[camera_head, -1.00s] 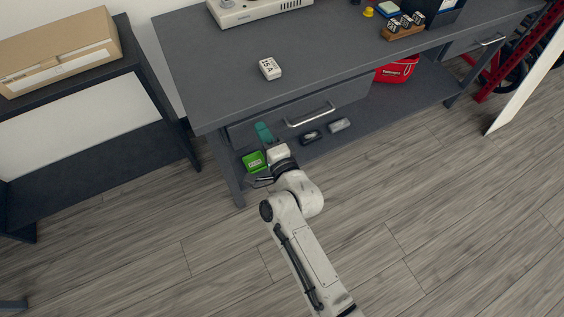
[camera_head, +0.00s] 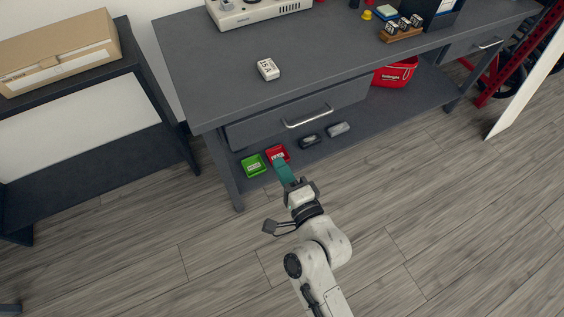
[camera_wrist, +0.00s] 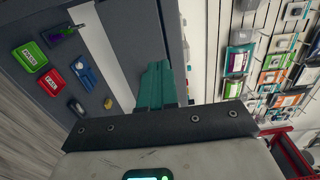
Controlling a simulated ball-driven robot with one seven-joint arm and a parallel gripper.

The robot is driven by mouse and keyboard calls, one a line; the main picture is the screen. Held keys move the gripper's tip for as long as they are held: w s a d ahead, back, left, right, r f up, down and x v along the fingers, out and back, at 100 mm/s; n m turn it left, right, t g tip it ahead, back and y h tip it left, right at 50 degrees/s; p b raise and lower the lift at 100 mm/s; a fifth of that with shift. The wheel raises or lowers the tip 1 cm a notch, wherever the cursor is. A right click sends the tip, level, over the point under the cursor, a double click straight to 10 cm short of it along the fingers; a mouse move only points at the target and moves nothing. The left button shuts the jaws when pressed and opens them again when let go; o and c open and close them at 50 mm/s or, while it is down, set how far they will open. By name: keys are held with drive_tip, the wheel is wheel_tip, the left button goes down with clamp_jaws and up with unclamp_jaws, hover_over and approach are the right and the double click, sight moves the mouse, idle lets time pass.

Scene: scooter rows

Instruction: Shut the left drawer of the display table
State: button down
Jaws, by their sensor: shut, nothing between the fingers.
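The display table (camera_head: 200,75) is dark grey. Its left drawer (camera_head: 250,130) has a grey front with a silver bar handle (camera_head: 308,117). The front sits close under the tabletop edge, and no open drawer interior shows. My gripper (camera_head: 278,163) is in front of the table, below and left of the handle, apart from the drawer. Its teal fingers are together and empty, pointing towards the lower shelf; they also show in the wrist view (camera_wrist: 156,84).
A green tray (camera_head: 253,166), a red tray (camera_head: 277,153) and two small dark and grey items lie on the lower shelf. A white box (camera_head: 268,69) stands on the tabletop. A red basket (camera_head: 395,75) is at right. The floor in front is clear.

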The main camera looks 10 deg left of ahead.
drive_tip(key=m, duration=0.1)
drive_tip(key=m+p, duration=0.4)
drive_tip(key=m, duration=1.3)
approach(277, 110)
drive_tip(key=b+x, duration=0.2)
drive_tip(key=x, duration=0.4)
drive_tip(key=shift+w+a, duration=0.2)
drive_tip(key=shift+w, duration=0.15)
